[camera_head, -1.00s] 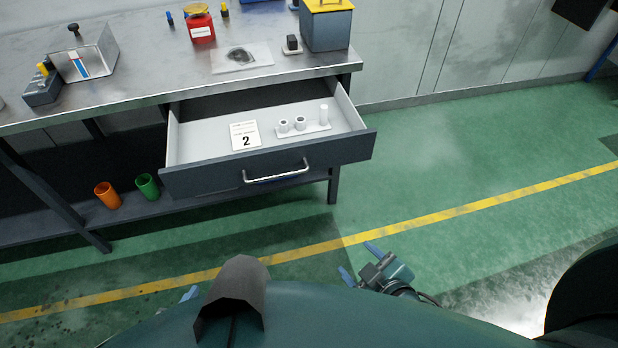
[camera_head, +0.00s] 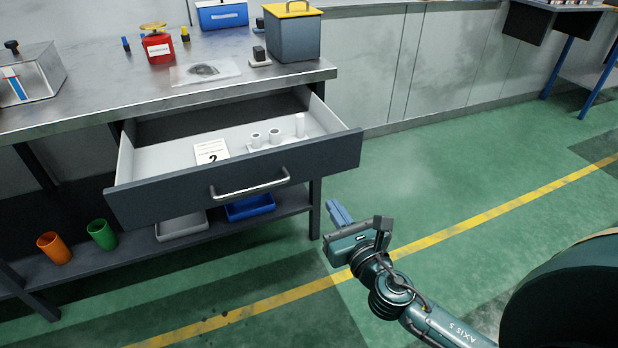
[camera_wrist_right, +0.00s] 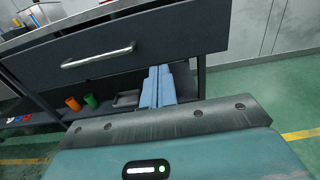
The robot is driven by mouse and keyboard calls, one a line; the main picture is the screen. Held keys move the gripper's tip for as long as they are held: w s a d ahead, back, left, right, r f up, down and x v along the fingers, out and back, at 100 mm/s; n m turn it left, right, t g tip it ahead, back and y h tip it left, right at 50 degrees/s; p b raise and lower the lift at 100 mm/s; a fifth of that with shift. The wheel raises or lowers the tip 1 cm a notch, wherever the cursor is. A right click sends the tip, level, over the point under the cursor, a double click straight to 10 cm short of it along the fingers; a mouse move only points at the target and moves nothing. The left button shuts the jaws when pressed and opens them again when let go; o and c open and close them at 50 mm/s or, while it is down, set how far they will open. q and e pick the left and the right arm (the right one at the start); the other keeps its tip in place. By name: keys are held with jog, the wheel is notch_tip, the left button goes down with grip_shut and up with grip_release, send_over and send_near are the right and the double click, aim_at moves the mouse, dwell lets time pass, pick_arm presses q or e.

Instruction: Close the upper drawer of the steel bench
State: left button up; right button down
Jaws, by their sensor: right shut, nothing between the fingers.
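The upper drawer (camera_head: 305,166) of the steel bench (camera_head: 110,112) is pulled well out, with its dark front facing me. Its silver bar handle (camera_head: 250,187) also shows in the right wrist view (camera_wrist_right: 97,55). Inside lie a white card marked 2 (camera_head: 210,152) and a white holder with small cylinders (camera_head: 275,137). My right gripper (camera_head: 338,212) is to the right of and below the drawer front, apart from it, shut and empty. In the right wrist view its blue fingers (camera_wrist_right: 158,86) lie together, pointing toward the bench below the drawer front. My left gripper is not in view.
On the bench top stand a grey box with yellow lid (camera_head: 292,38) and a red container (camera_head: 158,48). The lower shelf holds orange (camera_head: 54,248) and green (camera_head: 102,235) cups and a blue tray (camera_head: 249,208). Green floor to the right is clear.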

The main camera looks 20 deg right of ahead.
aim_at(307, 166)
jog(key=w, duration=1.1)
jog(key=shift+w+b, duration=0.3)
jog(key=shift+w, duration=0.05)
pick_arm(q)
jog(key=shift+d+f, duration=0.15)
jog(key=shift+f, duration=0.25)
pick_arm(e)
jog(key=shift+w, duration=0.2)
